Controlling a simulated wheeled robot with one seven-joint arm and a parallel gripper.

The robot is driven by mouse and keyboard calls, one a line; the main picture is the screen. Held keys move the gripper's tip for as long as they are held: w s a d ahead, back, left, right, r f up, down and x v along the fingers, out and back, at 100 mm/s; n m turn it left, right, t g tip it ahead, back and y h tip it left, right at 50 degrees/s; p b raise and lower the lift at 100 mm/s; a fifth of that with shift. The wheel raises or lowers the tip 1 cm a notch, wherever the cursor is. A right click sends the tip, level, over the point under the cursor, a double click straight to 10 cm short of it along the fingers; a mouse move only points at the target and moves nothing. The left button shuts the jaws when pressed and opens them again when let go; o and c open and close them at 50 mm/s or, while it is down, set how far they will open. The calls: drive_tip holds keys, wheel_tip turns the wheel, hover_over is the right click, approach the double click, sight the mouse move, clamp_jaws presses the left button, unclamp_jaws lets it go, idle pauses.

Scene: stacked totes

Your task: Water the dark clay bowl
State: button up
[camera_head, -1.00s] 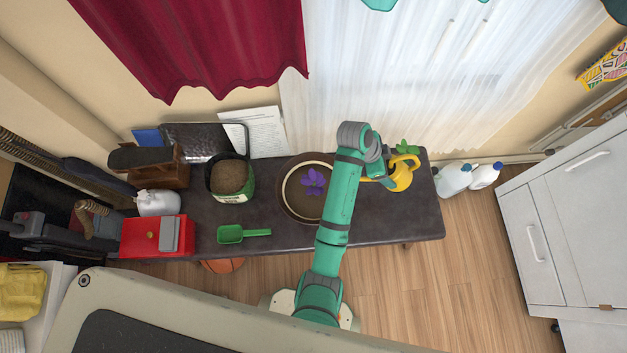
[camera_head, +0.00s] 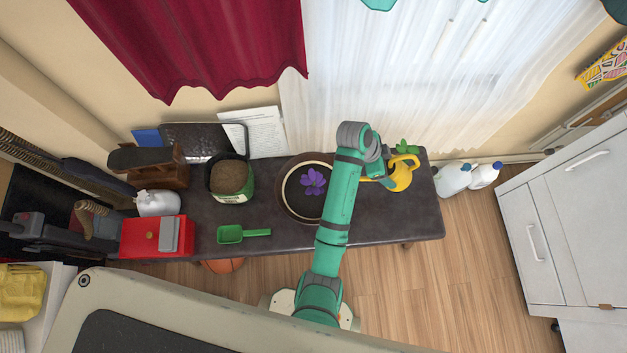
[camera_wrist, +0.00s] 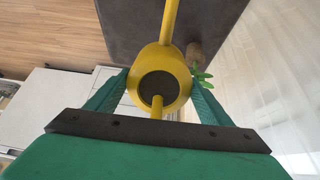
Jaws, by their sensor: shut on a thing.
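A yellow watering can (camera_head: 403,174) is beside my arm, over the right end of the dark table. My gripper (camera_wrist: 158,98) is shut on it, with a green finger on each side of its body. The can also fills the middle of the wrist view (camera_wrist: 160,60), its round dark opening facing the camera. The clay bowl (camera_head: 287,203) stands on the table left of the can, holding dark soil and a purple flower (camera_head: 313,181). My arm hides part of the bowl's right side. I cannot see any water flowing.
A pot of soil (camera_head: 231,178), a green scoop (camera_head: 243,234) and a red box (camera_head: 156,236) stand left on the table (camera_head: 270,226). A small green plant (camera_head: 406,146) is behind the can. White bottles (camera_head: 455,179) stand on the floor at right.

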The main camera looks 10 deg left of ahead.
wheel_tip(320, 180, down, 8)
drive_tip(key=y, duration=0.2)
drive_tip(key=g+y, duration=0.1)
drive_tip(key=y, duration=0.2)
drive_tip(key=shift+f+g+y, duration=0.25)
drive_tip(key=shift+g+y, duration=0.05)
drive_tip(key=shift+g, duration=0.1)
drive_tip(key=c, duration=0.4)
drive_tip(key=shift+f, duration=0.35)
drive_tip(key=shift+c, duration=0.9)
drive_tip(key=shift+a+f+y, duration=0.1)
drive_tip(key=shift+y, duration=0.2)
drive_tip(key=shift+r, duration=2.1)
